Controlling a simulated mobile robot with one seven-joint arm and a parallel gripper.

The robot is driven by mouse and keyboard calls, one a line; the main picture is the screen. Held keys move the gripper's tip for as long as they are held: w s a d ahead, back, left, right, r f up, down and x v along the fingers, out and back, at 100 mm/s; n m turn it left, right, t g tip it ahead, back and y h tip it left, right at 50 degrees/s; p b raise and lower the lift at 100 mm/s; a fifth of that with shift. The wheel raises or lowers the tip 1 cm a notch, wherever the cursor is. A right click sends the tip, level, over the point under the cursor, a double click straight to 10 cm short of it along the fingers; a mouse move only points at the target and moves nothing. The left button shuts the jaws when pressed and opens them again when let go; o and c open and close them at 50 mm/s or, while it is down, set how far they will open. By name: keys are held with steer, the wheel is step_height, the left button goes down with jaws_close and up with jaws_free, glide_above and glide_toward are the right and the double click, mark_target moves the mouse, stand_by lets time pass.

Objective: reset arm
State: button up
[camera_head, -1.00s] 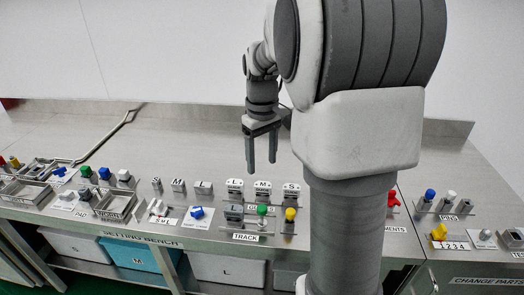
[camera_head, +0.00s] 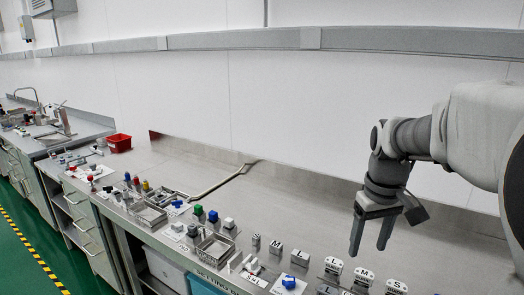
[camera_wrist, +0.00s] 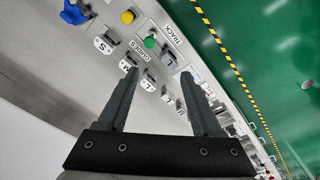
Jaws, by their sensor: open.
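My gripper (camera_head: 372,236) hangs at the right of the head view, pointing down above the steel setting bench (camera_head: 300,222). Its two fingers are apart with nothing between them. In the wrist view my gripper (camera_wrist: 160,95) is also open and empty. My arm enters from the right edge of the head view.
Lettered blocks (camera_head: 333,265), a blue knob (camera_head: 289,282), and metal trays (camera_head: 215,247) line the bench's front edge. A red bin (camera_head: 118,143) stands farther left. A bent rod (camera_head: 218,184) lies at the back. The bench middle is mostly clear.

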steer(key=s+a+r+m+t, duration=0.1)
steer(key=s+a, duration=0.3)
steer(key=s, duration=0.4)
steer(key=s+a+r+t, duration=0.1)
steer(key=s+a+t, duration=0.2)
steer(key=s+a, duration=0.2)
steer(key=s, duration=0.2)
steer(key=shift+s+a+m+t, duration=0.15)
steer(key=shift+s+m+t, duration=0.15)
steer(key=shift+s+m, duration=0.1)
steer(key=shift+c, duration=1.4)
